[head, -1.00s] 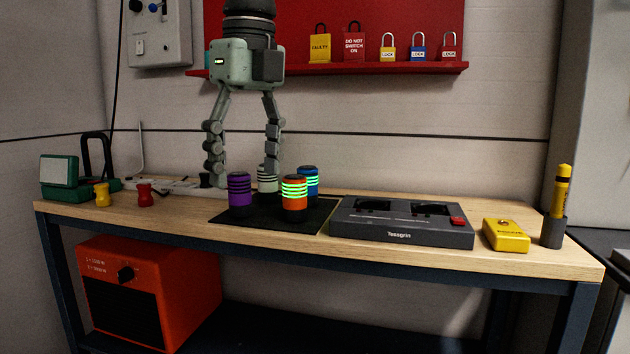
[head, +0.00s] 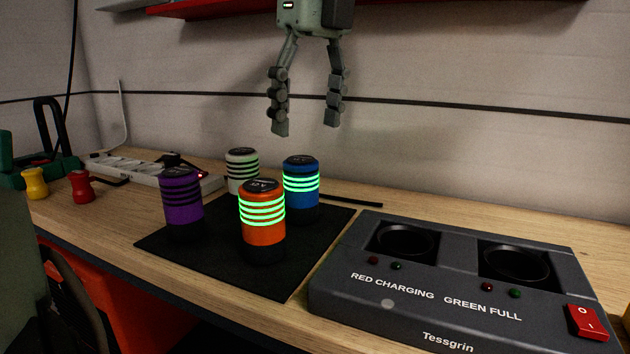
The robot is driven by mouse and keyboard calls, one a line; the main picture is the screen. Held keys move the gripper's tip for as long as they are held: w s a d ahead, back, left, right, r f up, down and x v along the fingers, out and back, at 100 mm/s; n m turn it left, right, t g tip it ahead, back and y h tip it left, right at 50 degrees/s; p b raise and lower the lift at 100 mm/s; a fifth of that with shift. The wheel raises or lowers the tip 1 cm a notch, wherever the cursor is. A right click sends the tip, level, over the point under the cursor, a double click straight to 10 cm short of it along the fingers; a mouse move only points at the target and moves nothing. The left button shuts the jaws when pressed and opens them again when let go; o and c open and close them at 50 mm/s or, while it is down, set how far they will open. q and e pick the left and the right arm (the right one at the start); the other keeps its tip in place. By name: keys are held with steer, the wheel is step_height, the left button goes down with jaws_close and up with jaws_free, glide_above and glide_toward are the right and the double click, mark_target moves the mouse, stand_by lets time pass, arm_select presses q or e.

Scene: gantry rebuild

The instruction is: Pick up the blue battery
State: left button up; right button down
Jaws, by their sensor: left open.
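The blue battery (head: 301,187) stands upright on the black mat (head: 220,268), with lit green bands and a dark top. An orange battery (head: 262,222) with lit green bands stands in front of it. A purple battery (head: 182,203) stands to the left, and a white battery (head: 242,169) stands behind. My left gripper (head: 305,129) is open and empty, its fingers pointing down above the blue battery and apart from it. My right gripper is not in view.
A dark charger (head: 395,295) with two empty round wells and a red switch (head: 588,322) stands at the right. A power strip (head: 150,170) lies at the back left. Yellow (head: 34,184) and red (head: 81,187) knob-like pieces stand at the left.

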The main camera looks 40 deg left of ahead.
mark_target(301, 160)
arm_select(q)
steer(key=f, duration=0.2)
steer(key=a+f, duration=0.1)
steer(key=f, duration=0.4)
steer(key=shift+a+f, duration=0.1)
steer(key=shift+a, duration=0.2)
jaws_close()
